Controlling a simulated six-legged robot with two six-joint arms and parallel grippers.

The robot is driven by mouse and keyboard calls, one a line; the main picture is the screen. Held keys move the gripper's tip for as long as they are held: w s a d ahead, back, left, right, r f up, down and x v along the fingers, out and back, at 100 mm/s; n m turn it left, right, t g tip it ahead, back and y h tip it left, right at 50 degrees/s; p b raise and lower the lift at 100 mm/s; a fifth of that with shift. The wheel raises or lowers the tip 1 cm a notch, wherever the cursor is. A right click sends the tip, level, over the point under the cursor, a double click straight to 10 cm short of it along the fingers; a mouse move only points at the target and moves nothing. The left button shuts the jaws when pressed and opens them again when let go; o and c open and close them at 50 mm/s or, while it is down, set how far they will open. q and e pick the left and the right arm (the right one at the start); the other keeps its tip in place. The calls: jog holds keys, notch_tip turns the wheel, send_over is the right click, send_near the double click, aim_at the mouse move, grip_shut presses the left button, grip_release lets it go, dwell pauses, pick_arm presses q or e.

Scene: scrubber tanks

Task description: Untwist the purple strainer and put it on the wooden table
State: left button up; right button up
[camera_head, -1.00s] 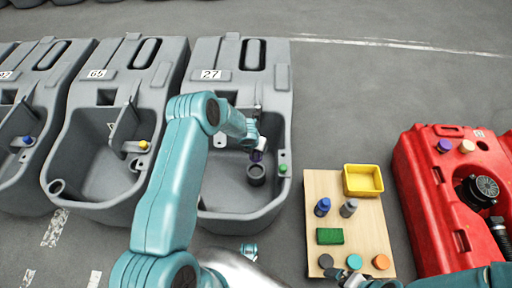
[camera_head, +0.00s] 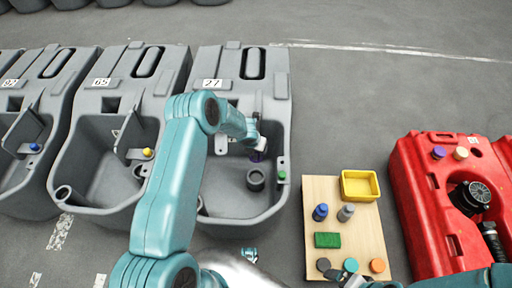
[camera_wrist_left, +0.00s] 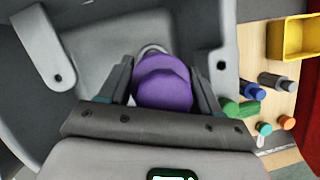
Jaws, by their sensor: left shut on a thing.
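The purple strainer (camera_wrist_left: 163,84) sits between the fingers of my left gripper (camera_wrist_left: 160,92) in the left wrist view, and the gripper is shut on it. In the head view, my left gripper (camera_head: 258,150) is inside the grey tank (camera_head: 283,120) labelled 27, with only a sliver of purple showing. I cannot tell whether the strainer is still seated. The wooden table (camera_head: 357,240) stands to the right of the tank. My right gripper (camera_head: 350,276) is at the bottom edge, by the table's front; its fingers are too unclear to read.
A red tank (camera_head: 425,210) stands at the right. A dark round fitting (camera_head: 256,179) is in the tank basin.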

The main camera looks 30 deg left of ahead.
pick_arm(q)
jog(key=shift+r, duration=0.4)
notch_tip(320, 180, up, 6)
jog(key=p, duration=0.5)
jog(key=shift+r, duration=0.1)
jog(key=shift+w, duration=0.1)
